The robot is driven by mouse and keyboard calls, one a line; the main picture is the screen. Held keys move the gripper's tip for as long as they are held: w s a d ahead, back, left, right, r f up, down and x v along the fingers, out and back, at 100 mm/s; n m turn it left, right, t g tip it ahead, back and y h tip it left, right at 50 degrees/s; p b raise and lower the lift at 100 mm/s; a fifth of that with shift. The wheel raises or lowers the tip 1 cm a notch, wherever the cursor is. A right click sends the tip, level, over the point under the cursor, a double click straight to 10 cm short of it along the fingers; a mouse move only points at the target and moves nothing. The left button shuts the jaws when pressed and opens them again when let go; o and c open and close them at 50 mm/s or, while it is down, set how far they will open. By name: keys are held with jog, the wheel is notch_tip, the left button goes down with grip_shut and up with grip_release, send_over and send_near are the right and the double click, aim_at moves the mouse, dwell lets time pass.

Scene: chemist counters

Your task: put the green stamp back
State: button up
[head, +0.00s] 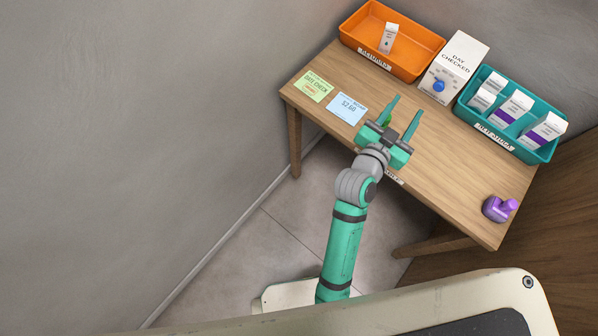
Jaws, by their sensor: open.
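My gripper (405,106) is open over the left part of the wooden table, its two fingers pointing up and right in the head view. A small bright green piece (387,119) shows just by the base of the left finger; it looks like part of the green stamp, mostly hidden by my gripper. I cannot tell whether it touches the fingers. A purple stamp (497,209) stands near the table's right front corner.
The table (455,165) is clear at its middle. Along the back are an orange tray (352,38) with one small carton, a white "DAY CHECKED" box (463,53) with a blue knob, and a teal tray (468,110) with several cartons. Green (313,86) and blue (346,108) cards lie left.

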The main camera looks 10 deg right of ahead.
jog(key=s+a+f+n+t+y, duration=0.2)
jog(key=s+a+f+n+y, duration=0.25)
jog(key=a, duration=0.45)
jog(key=s+a+f+n+t+y, duration=0.1)
jog(key=s+a+f+n+y, duration=0.35)
jog(key=a, duration=0.55)
jog(key=s+a+r+y, duration=0.1)
jog(key=s+a+y, duration=0.2)
jog(key=s+a, duration=1.1)
jog(key=s, duration=0.3)
jog(key=shift+n, duration=0.4)
jog(key=shift+w+a, duration=0.1)
